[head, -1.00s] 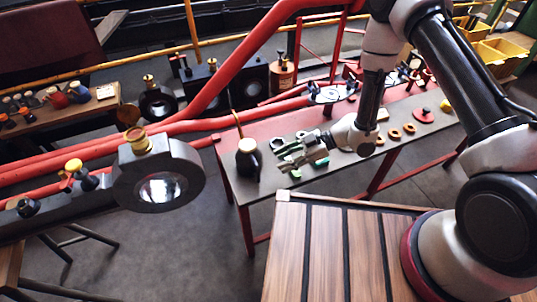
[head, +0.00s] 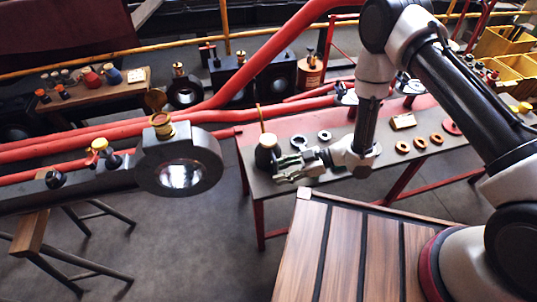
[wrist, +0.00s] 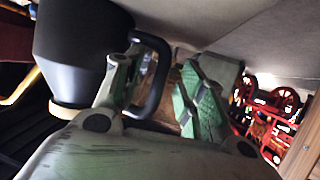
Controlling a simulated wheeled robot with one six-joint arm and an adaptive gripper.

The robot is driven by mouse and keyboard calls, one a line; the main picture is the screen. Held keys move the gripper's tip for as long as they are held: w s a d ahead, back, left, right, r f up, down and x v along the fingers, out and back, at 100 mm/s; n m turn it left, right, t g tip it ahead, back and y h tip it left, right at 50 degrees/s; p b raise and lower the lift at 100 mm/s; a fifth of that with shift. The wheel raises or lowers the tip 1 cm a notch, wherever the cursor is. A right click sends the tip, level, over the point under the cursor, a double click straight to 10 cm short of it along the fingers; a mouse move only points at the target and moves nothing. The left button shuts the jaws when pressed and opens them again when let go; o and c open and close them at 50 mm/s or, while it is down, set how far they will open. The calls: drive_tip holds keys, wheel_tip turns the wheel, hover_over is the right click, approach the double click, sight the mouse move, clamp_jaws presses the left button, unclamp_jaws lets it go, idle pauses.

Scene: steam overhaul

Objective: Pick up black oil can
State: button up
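The black oil can (head: 266,157) stands upright at the left end of the red-edged workbench (head: 325,178), with a pale top and a thin orange spout. In the wrist view its dark body (wrist: 80,45) fills the upper left, tilted by the camera, and its loop handle (wrist: 160,80) faces me. My gripper (head: 287,164) is low over the bench at the can's right side. In the wrist view my gripper (wrist: 158,88) is open, one finger beside the can's body and the green-padded finger beyond the handle. The handle shows between the fingers; I cannot tell if anything touches.
Dark rings (head: 324,136) and bronze rings (head: 419,142) lie on the bench to the right. A large grey rod end with a brass cup (head: 180,165) is left of the bench. A red rod (head: 240,85) passes behind. A slatted wooden surface (head: 345,250) is in front.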

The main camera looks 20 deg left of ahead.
clamp_jaws()
drive_tip(key=shift+r, duration=0.1)
